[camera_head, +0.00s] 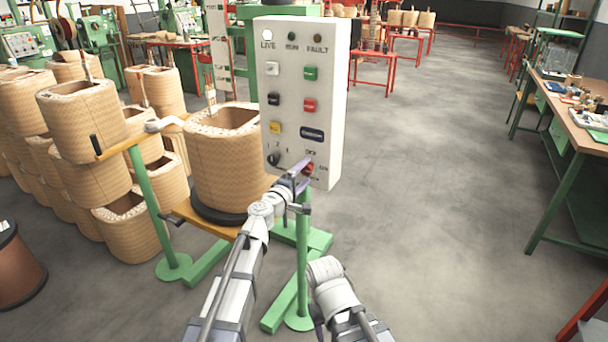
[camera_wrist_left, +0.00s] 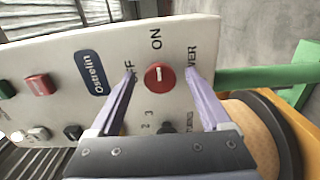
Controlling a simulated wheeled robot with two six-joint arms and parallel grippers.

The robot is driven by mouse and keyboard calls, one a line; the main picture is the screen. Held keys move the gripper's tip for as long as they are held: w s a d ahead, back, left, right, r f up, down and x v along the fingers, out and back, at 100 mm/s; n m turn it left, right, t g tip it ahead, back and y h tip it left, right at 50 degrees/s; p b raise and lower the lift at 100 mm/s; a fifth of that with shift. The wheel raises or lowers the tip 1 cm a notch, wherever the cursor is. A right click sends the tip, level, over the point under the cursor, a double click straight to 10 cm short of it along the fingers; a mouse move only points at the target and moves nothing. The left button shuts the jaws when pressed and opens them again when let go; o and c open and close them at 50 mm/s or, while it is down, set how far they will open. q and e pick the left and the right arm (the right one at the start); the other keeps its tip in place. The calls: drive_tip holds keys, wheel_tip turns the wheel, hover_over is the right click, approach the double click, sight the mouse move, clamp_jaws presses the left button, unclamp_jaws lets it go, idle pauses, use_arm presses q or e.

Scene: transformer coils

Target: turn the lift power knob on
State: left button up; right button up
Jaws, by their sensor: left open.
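The lift power knob (camera_wrist_left: 160,76) is a round red knob with a pale mark, low on the white control panel (camera_head: 293,85). In the head view the knob (camera_head: 309,168) is partly hidden by my left gripper (camera_head: 302,170). In the left wrist view my left gripper (camera_wrist_left: 163,75) is open, its two purple fingers on either side of the knob with gaps to it. The labels "OFF" and "ON" show beside the knob. My right arm is low in the head view; its gripper fingers are not clearly visible.
A black selector knob (camera_head: 274,158) and several coloured buttons sit on the same panel. A wound coil (camera_head: 222,165) stands on the green-legged lift behind it. More coils are stacked at left. Open floor (camera_head: 430,200) lies to the right, before a workbench (camera_head: 575,115).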

use_arm(q)
drive_tip(key=v, duration=0.7)
drive_tip(key=shift+s+a, duration=0.15)
drive_tip(key=shift+s, duration=0.2)
drive_tip(key=shift+f, duration=0.1)
